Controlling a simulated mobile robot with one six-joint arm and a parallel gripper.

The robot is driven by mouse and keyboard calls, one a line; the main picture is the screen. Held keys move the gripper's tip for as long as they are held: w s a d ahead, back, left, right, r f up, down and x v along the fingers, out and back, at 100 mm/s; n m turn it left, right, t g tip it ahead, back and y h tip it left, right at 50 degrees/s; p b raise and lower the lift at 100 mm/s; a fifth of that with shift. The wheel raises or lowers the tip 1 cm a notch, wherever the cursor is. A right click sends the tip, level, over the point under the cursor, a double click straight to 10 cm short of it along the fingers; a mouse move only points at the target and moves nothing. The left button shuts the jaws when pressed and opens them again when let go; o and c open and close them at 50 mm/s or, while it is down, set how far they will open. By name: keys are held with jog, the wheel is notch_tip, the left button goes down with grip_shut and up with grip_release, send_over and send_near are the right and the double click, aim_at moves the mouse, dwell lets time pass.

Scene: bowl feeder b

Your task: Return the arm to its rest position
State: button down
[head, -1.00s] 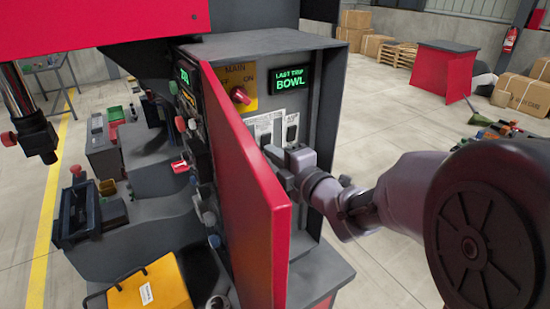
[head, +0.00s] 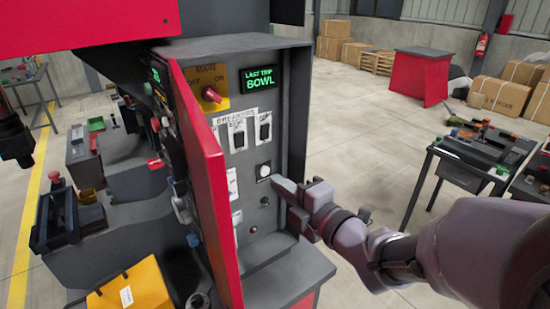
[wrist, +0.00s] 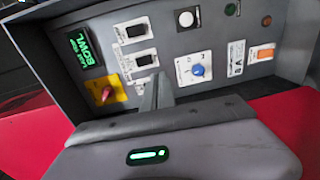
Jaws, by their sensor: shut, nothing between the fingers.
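My gripper (head: 279,183) is shut and empty. In the head view it is in front of the open grey control cabinet (head: 293,120), near the round white button (head: 264,170); whether it touches the panel cannot be told. In the wrist view my finger tips (wrist: 156,92) point toward the panel, below the two black rocker switches (wrist: 146,61). The arm reaches in from the lower right of the head view. The panel also bears a red main knob (head: 211,94) on a yellow plate and a lit display (head: 260,77) reading "LAST TRIP BOWL".
The red cabinet door (head: 205,180) stands open, left of my gripper. A blue knob (wrist: 197,70) and orange switch (wrist: 262,54) show in the wrist view. A dark table (head: 465,165) with parts stands right. A yellow box (head: 130,290) is lower left. Floor between is clear.

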jog(key=s+d+f+m+h+b, duration=0.2)
jog(key=s+d+m+h, duration=0.2)
jog(key=d+m+h, duration=0.75)
jog(key=s+a+f+m+g+y+b, duration=0.1)
jog(key=s+a+f+m+g+y, duration=0.1)
jog(key=s+m, duration=0.7)
jog(key=s+a+f+m+g+y+b, duration=0.1)
jog(key=s+a+f+m+g+y, duration=0.1)
jog(key=s+f+m+g, duration=0.3)
jog(key=s+m+g, duration=0.1)
jog(key=s+m, duration=0.2)
jog(key=s, duration=0.2)
jog(key=shift+s+f+m, duration=0.2)
jog(key=shift+s+m, duration=0.15)
jog(key=shift+s, duration=0.05)
